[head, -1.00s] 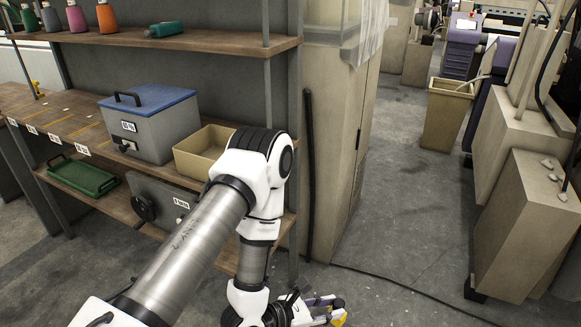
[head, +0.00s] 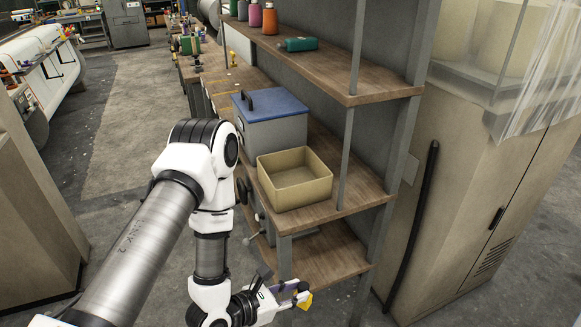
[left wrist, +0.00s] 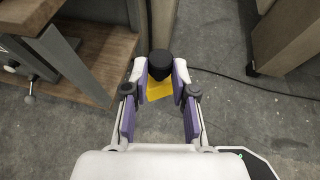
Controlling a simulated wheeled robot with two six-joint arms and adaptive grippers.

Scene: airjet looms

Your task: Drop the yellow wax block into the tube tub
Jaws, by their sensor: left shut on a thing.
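My left gripper (head: 290,293) is in the lower middle of the head view, in front of the shelf rack and below the level of the tub. It is shut on the yellow wax block (head: 305,301), which shows at its fingertips. In the left wrist view the yellow wax block (left wrist: 159,91) shows between the fingers, partly hidden by a dark rounded piece (left wrist: 160,63). An open beige tub (head: 294,199), seemingly the tube tub, stands on the middle shelf, up from the gripper. Its visible inside looks empty. My right gripper is not in view.
A grey box with a blue lid (head: 271,128) stands behind the tub. The upper shelf (head: 365,82) with several coloured cones overhangs the back, and a rack post (head: 347,150) stands right of the tub. A beige cabinet (head: 480,200) is at right.

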